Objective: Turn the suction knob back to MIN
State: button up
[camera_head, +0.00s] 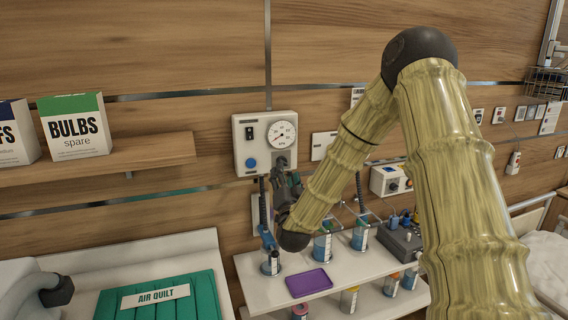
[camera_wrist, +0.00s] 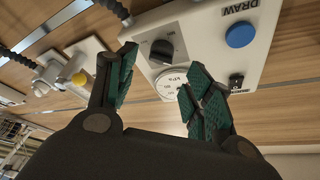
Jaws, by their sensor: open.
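The suction unit is a white wall box (camera_head: 240,150) with a round gauge (camera_head: 281,135). Its black knob (camera_wrist: 162,50) shows in the wrist view, beside the gauge (camera_wrist: 160,88), which is partly hidden behind a finger. The knob has a pale pointer mark; I cannot tell which label it points at. My gripper (camera_wrist: 161,66) is open and empty, with its green-padded fingers spread on either side of the knob in the picture. I cannot tell how far off the knob is. In the head view my gripper (camera_head: 284,177) is just below the box's lower right part.
The box also carries a blue button (camera_wrist: 240,36) and a rocker switch (camera_wrist: 236,82). Below is a white shelf (camera_head: 335,290) with several canisters and a purple tray (camera_head: 309,282). A dark hose (camera_head: 263,203) hangs left of my gripper.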

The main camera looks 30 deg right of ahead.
jog(key=shift+p+x, duration=0.8)
jog(key=shift+x, duration=1.65)
jog(key=c, duration=1)
